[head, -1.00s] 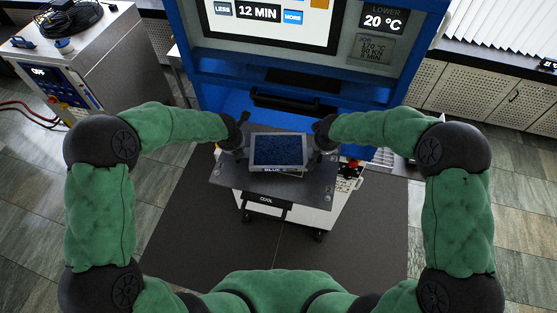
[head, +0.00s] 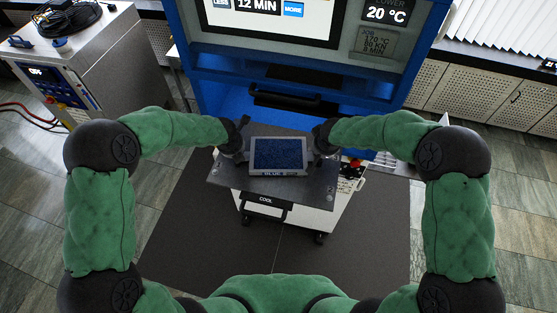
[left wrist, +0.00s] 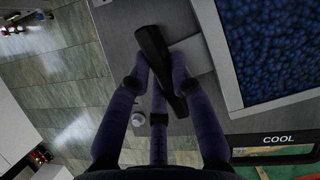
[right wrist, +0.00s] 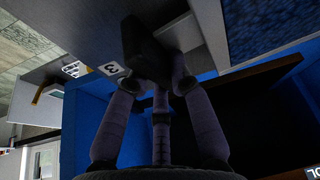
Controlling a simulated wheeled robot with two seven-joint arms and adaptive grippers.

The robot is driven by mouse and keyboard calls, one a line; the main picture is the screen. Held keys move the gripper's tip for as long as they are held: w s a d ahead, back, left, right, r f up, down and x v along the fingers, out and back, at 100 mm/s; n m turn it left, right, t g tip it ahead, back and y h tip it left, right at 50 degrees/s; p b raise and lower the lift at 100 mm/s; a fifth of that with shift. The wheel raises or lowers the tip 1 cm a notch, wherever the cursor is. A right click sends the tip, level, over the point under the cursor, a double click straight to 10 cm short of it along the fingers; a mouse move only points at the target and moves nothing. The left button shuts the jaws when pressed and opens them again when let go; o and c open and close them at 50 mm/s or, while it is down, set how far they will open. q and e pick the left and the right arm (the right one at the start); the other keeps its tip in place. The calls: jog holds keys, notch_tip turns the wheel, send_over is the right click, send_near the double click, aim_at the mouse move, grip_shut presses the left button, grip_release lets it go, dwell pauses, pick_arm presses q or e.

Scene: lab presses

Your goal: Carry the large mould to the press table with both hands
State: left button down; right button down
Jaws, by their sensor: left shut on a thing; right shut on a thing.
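The large mould (head: 252,171) is a pale metal frame filled with dark blue granules, with a partly readable label on its front edge. In the head view it is level between my two hands, over the grey plate marked COOL. Whether it touches the plate is hard to tell. My left gripper (head: 238,143) is shut on the mould's left black handle, which also shows in the left wrist view (left wrist: 154,52). My right gripper (head: 321,138) is shut on the right black handle, seen in the right wrist view (right wrist: 146,46).
The grey COOL plate (head: 228,172) tops a white wheeled unit (head: 308,217) with a red button. The blue press (head: 223,100), with screen and dark front handle, stands directly behind. A steel control cabinet (head: 110,62) is at the left. Dark matting (head: 180,235) covers the floor.

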pick_arm(q)
jog(key=shift+w+f+b, duration=0.15)
jog(key=shift+f+b, duration=0.2)
jog(key=shift+b, duration=0.1)
pick_arm(e)
jog(key=shift+w+f, duration=0.15)
jog(key=shift+f, duration=0.2)
pick_arm(q)
jog(key=c, duration=1.1)
grip_release()
jog(key=shift+s, duration=0.2)
pick_arm(e)
jog(key=c, duration=1.1)
grip_release()
jog(key=shift+s, duration=0.2)
pick_arm(q)
jog(key=shift+r, duration=0.1)
pick_arm(e)
jog(key=shift+f, duration=0.1)
pick_arm(q)
jog(key=v, duration=1.1)
jog(key=shift+s+r, duration=0.3)
pick_arm(e)
jog(key=v, duration=1.2)
